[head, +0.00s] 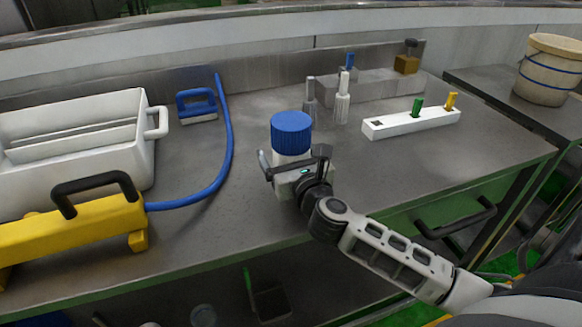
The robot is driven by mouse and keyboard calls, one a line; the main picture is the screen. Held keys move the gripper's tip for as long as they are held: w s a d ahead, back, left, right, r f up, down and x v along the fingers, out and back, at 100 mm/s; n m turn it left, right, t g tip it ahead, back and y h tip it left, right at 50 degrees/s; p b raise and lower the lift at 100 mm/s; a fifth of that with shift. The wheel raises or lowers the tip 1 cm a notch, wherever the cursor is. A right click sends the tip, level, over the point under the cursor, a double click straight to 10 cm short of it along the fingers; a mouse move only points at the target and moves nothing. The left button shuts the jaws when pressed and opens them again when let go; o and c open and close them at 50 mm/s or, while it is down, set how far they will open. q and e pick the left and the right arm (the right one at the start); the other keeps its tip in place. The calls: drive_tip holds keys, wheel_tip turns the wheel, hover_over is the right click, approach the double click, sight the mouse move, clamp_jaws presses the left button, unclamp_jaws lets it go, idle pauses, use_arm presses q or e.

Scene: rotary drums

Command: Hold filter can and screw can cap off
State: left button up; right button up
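The filter can (291,157) stands upright on the grey metal bench, with its white body showing just under a ribbed blue cap (291,131). The cap sits on top of the can. My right gripper (294,163) reaches in from the lower right, low at the near side of the can. Its dark fingers stand apart, one to the left and one to the right of the can, with what looks like a gap on each side. The gripper hides the can's lower part. My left gripper is not in view.
A white tub (140,125) and a yellow tool (75,225) with a blue hose (229,140) fill the left. A bucket (548,70) is far right.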

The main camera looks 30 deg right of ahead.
drive_tip(key=c, duration=1.3)
drive_tip(key=shift+r, duration=0.1)
